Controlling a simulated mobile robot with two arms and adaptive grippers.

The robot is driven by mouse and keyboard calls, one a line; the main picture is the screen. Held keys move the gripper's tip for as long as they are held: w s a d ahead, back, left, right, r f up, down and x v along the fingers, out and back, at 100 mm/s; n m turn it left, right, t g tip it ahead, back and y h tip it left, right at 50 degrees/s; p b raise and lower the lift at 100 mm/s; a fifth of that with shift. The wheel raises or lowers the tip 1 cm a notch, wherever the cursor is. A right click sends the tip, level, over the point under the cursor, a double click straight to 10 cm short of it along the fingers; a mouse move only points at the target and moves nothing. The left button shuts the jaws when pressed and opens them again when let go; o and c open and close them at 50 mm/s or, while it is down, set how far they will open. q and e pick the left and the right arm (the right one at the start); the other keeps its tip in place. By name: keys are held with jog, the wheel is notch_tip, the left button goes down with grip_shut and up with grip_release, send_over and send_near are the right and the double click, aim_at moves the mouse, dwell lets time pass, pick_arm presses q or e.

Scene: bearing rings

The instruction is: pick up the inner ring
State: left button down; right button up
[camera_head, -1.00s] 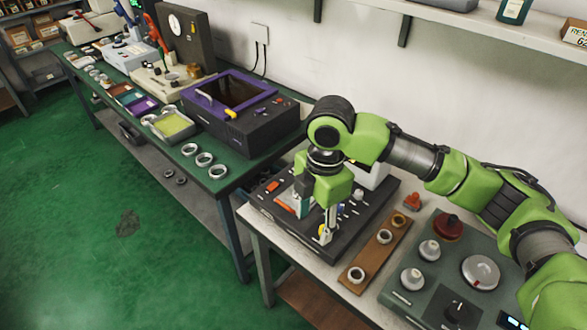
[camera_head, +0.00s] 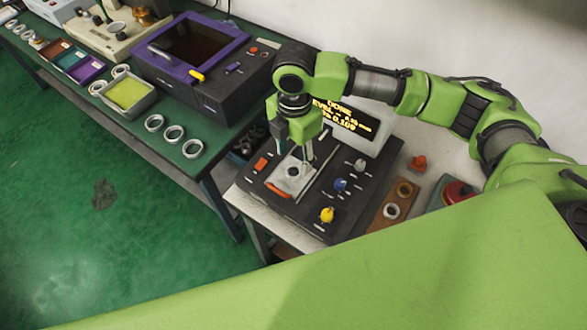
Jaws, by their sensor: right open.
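My right gripper (camera_head: 296,156) points down over the dark measuring device (camera_head: 300,220). Its fingers are apart, one on each side of a light square plate (camera_head: 286,186) on the device. A small round part shows on this plate between and below the fingertips; I cannot tell for sure whether it is the inner ring. A silver ring (camera_head: 391,211) and a brown ring (camera_head: 404,188) sit on the wooden board to the right. My left gripper is not in view.
The device's lit screen (camera_head: 345,122) stands behind my gripper, with a yellow knob (camera_head: 327,214) at the front. Several silver rings lie on the green bench at left, near the purple-topped box (camera_head: 190,45). A large green surface covers the lower right.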

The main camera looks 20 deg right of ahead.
aim_at(294, 173)
jog(key=shift+w+f+p, duration=0.2)
jog(key=shift+f+p, duration=0.1)
jog(key=shift+f, duration=0.75)
notch_tip(294, 173, down, 4)
jog(key=shift+f+p, duration=0.1)
jog(key=shift+p, duration=0.5)
jog(key=c, duration=1.2)
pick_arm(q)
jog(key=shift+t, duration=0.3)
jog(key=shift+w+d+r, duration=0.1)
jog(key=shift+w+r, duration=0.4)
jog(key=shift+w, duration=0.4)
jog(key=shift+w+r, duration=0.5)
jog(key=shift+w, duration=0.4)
